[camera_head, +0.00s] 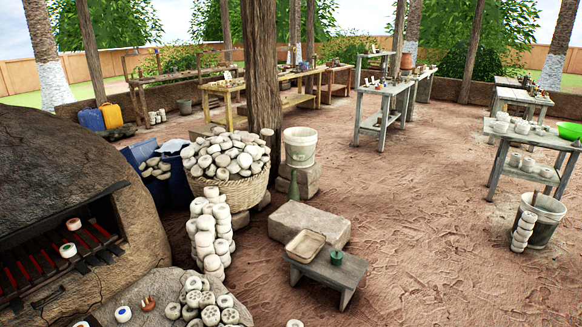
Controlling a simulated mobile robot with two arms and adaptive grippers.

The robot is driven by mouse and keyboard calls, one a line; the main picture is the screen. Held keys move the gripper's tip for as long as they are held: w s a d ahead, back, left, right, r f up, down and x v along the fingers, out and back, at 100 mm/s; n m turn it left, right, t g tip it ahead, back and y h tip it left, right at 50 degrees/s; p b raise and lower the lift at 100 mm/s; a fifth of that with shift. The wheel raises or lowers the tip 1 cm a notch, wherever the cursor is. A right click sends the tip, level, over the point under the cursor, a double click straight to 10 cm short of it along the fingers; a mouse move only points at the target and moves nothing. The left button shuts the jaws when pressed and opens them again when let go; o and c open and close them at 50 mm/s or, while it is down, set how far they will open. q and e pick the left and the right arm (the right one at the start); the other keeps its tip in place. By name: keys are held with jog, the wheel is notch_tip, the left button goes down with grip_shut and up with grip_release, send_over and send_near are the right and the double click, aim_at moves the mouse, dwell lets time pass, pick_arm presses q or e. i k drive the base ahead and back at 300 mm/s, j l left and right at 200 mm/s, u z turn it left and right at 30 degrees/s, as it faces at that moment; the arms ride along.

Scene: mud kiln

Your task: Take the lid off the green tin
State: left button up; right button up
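A small dark green tin (337,259) stands upright near the right end of a low grey wooden bench (347,275). It is too small to make out where its lid meets the body, though its top looks closed. Neither of my grippers shows in the head view.
A tan rectangular tray (305,246) lies on the bench, left of the tin. A stone block (310,222) sits behind. Stacked pale pots (210,235) and the mud kiln (50,190) stand left. Open dirt floor (430,245) lies to the right.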

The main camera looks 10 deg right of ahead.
aim_at(336, 263)
jog(key=i+l+z, duration=0.15)
jog(key=i+z, duration=0.2)
jog(key=i+l+z, duration=0.1)
jog(key=i+z, duration=0.6)
jog(key=i+l, duration=0.1)
jog(key=i, duration=0.9)
jog(key=i+u, duration=0.85)
